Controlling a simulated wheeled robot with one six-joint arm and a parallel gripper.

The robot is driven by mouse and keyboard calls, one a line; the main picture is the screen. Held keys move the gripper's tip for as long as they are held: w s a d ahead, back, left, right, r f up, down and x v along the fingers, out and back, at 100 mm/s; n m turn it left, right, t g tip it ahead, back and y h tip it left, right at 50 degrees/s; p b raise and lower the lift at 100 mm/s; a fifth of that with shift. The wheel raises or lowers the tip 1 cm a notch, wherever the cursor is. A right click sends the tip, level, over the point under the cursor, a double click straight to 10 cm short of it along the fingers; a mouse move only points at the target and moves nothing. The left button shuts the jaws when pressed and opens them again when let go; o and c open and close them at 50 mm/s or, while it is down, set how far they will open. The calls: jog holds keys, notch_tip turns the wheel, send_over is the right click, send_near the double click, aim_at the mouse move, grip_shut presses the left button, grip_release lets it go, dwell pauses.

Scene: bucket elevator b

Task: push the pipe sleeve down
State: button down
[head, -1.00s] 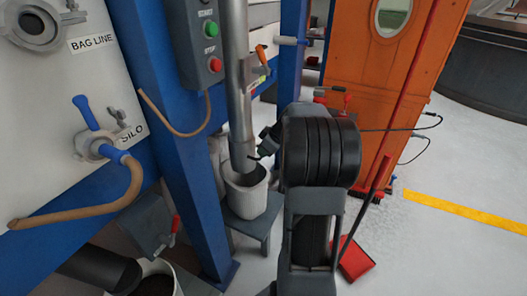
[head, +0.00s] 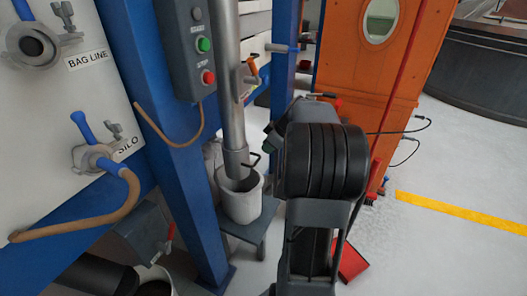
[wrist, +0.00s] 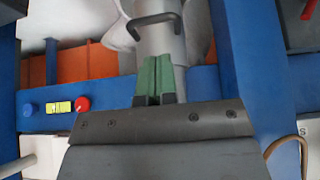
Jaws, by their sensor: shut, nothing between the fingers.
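The pipe sleeve (head: 236,160) is the wider grey metal tube at the lower end of the vertical pipe (head: 227,90). A dark bent handle (head: 252,161) sticks out from it. Its lower end appears to be inside the mouth of the white bucket (head: 241,204). In the wrist view the handle (wrist: 153,21) crosses the grey tube beyond my fingertips. My gripper (wrist: 159,72) has its green fingers together and empty, in front of the tube; whether they touch it I cannot tell.
The bucket stands on a grey stool (head: 251,228). A blue post (head: 183,150) rises to its left, with a start/stop box (head: 203,60) above. An orange cabinet (head: 365,75) is behind my arm; open floor lies to the right.

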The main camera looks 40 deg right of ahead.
jog(key=shift+p+v, duration=0.35)
jog(key=shift+v, duration=0.85)
jog(key=shift+w, duration=0.1)
jog(key=s+a+m+g+h+p, duration=0.1)
jog(key=s+a+m+g+p, duration=0.2)
jog(key=s+a+m+p, duration=0.4)
jog(key=s+a+r+h+p, duration=0.1)
jog(key=s+a+r+p, duration=0.3)
jog(key=a+r+p, duration=0.3)
jog(key=s+a+r+n+h+p, duration=0.1)
jog(key=s+a+r+p, duration=0.2)
jog(key=a+r+p, duration=0.4)
jog(key=a+r, duration=0.3)
jog(key=r, duration=0.1)
jog(key=shift+s+t, duration=0.4)
